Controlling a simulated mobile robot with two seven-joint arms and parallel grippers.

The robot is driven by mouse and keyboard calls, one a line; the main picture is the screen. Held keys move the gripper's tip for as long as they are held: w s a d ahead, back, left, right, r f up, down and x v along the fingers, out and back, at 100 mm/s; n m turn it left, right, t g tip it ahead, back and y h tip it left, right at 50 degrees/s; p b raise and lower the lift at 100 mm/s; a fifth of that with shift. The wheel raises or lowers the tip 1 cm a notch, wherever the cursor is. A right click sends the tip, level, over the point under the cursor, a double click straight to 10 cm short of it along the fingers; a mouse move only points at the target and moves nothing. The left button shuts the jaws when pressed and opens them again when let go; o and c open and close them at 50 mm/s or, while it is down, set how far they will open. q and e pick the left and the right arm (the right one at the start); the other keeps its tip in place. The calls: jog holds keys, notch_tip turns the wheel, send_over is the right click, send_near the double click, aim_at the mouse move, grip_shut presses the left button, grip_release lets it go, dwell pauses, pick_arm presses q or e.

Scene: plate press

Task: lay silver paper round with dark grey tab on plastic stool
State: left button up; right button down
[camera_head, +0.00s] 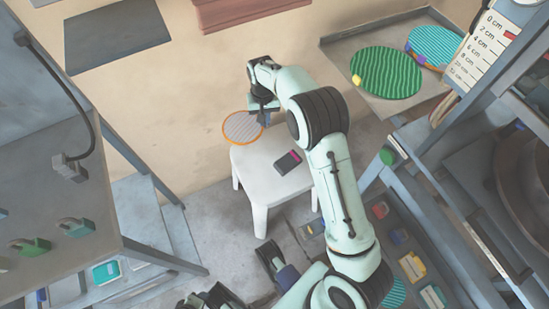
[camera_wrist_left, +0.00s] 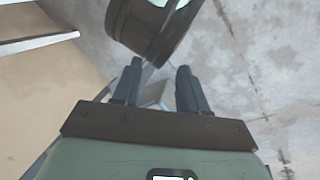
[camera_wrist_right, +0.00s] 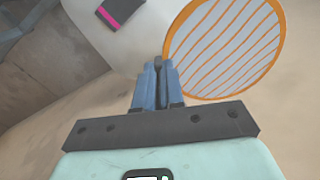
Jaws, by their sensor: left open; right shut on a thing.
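My right gripper (camera_wrist_right: 160,68) is shut on the round's dark grey tab, which is mostly hidden between the fingers. In the right wrist view the round (camera_wrist_right: 228,45) spreads out to the right of the fingertips, with the stool seat (camera_wrist_right: 150,30) behind it. I cannot tell whether it touches the seat. My left gripper (camera_wrist_left: 157,78) is open and empty, low over the grey floor.
A dark device with a pink edge (camera_head: 288,162) lies on the stool seat. A grey shelf (camera_head: 345,60) at the back right holds a green striped round (camera_head: 385,73) and a teal one (camera_head: 436,45). A grey bench (camera_head: 60,200) stands at left.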

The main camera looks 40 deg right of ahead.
jog(key=s+d+m, duration=0.1)
jog(key=s+d, duration=0.1)
jog(key=d, duration=0.1)
jog(key=b, duration=0.4)
send_over(274, 152)
notch_tip(274, 152, down, 15)
jog(key=shift+r, duration=0.2)
notch_tip(274, 152, down, 5)
jog(key=shift+f+b, duration=0.15)
jog(key=shift+b, duration=0.25)
pick_arm(q)
jog(key=w+a+f, duration=0.2)
jog(key=a+f, duration=0.1)
jog(key=f, duration=0.3)
jog(key=shift+w+n+t+y, duration=0.25)
jog(key=shift+n+t+y, duration=0.05)
jog(key=shift+y, duration=0.1)
jog(key=shift+f, duration=0.15)
pick_arm(e)
jog(key=shift+f, duration=0.15)
jog(key=c, duration=1.2)
grip_release()
jog(key=shift+c, duration=0.2)
pick_arm(q)
jog(key=shift+s+f, duration=0.1)
jog(key=shift+s, duration=0.05)
